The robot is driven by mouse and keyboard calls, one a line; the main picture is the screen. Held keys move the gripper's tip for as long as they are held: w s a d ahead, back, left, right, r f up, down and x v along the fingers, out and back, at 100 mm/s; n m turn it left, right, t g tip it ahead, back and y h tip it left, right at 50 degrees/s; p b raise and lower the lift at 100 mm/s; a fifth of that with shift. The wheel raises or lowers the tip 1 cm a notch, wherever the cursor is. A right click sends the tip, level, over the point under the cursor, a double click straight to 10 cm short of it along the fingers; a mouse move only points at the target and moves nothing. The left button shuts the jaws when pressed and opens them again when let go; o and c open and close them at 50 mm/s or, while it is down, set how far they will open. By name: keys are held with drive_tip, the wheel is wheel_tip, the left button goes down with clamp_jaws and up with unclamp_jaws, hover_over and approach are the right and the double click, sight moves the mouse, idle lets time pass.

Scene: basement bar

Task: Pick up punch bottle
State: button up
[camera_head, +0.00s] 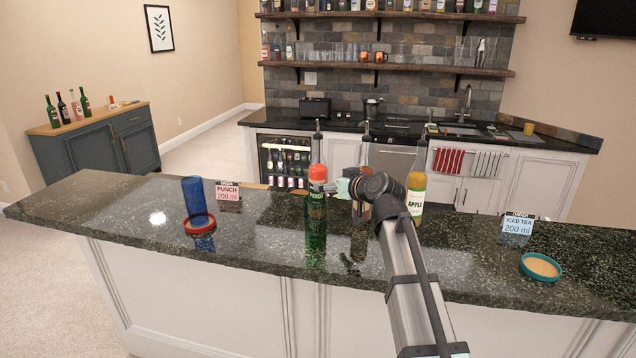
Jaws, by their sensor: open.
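The punch bottle (316,208) stands upright on the dark granite bar counter. It has a pour spout, a red upper part, a label that seems to read PUNCH, and green below. My gripper (332,187) is at the bottle's right side, at about label height, with its fingers pointing left. It is open. I cannot tell whether its fingers are around the bottle or only beside it, or whether they touch it. The PUNCH 200 ml card (228,191) stands to the left of the bottle.
Another spouted bottle (365,150) is partly hidden behind my gripper. The apple bottle (416,190) stands close right of my arm. An ICED TEA card (518,225) and teal-rimmed dish (541,267) are right.

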sight(324, 179)
drive_tip(key=shift+p+x, duration=0.35)
drive_tip(key=shift+x, duration=1.2)
drive_tip(key=p+x, duration=0.1)
drive_tip(key=x, duration=0.2)
drive_tip(key=p+x, duration=0.1)
drive_tip(key=shift+w+a+r+p, duration=0.15)
drive_tip(key=shift+w+r+p, duration=0.05)
drive_tip(key=shift+w+p, duration=0.15)
drive_tip(key=shift+w+a+f, duration=0.15)
drive_tip(key=shift+a+f, duration=0.05)
drive_tip(key=shift+f, duration=0.05)
drive_tip(key=shift+r, duration=0.1)
clamp_jaws()
